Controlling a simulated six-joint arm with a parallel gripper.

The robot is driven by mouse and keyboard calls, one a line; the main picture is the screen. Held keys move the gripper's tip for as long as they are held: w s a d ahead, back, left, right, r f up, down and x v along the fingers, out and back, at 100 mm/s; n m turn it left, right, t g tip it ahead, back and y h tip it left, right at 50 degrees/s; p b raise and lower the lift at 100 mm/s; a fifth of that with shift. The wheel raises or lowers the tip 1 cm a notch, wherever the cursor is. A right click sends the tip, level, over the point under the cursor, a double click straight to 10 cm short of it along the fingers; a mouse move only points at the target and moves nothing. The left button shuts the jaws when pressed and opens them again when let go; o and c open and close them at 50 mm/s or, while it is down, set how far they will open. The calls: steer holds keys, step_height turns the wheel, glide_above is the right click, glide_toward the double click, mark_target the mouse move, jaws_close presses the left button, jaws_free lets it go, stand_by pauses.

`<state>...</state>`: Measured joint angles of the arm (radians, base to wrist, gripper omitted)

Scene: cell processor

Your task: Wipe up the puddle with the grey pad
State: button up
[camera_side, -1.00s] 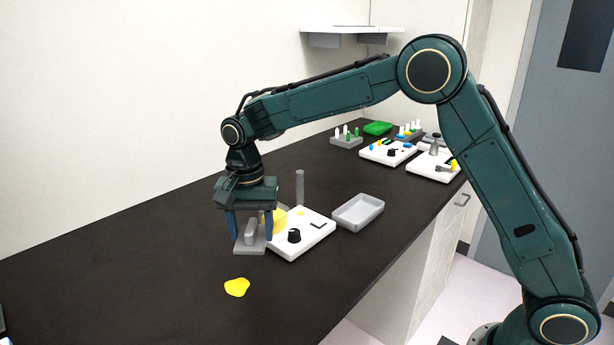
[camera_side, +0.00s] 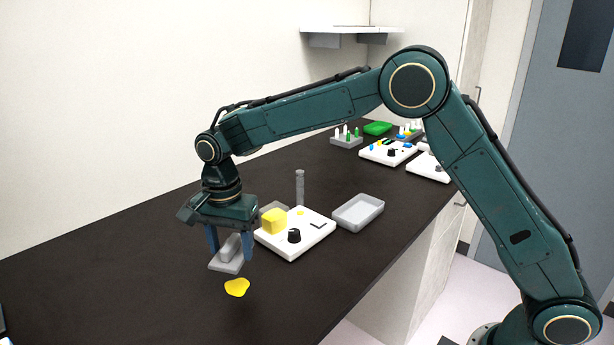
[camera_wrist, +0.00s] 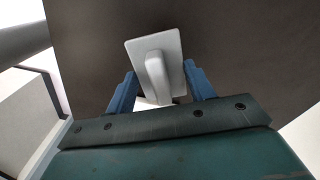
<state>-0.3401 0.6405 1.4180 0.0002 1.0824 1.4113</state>
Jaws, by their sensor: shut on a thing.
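The yellow puddle (camera_side: 237,287) is a small irregular patch on the dark counter, at the lower middle of the side view. The grey pad (camera_side: 224,264) is a flat rectangular plate with a raised handle. My gripper (camera_side: 231,251) points down and is shut on the pad's handle. The pad is just behind the puddle in the side view, low over the counter; I cannot tell if it touches the surface. In the wrist view the pad (camera_wrist: 171,48) sits between the two blue fingers of my gripper (camera_wrist: 160,82). The puddle does not show there.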

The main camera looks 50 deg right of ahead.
mark_target(233, 261)
steer(key=shift+f, duration=2.1)
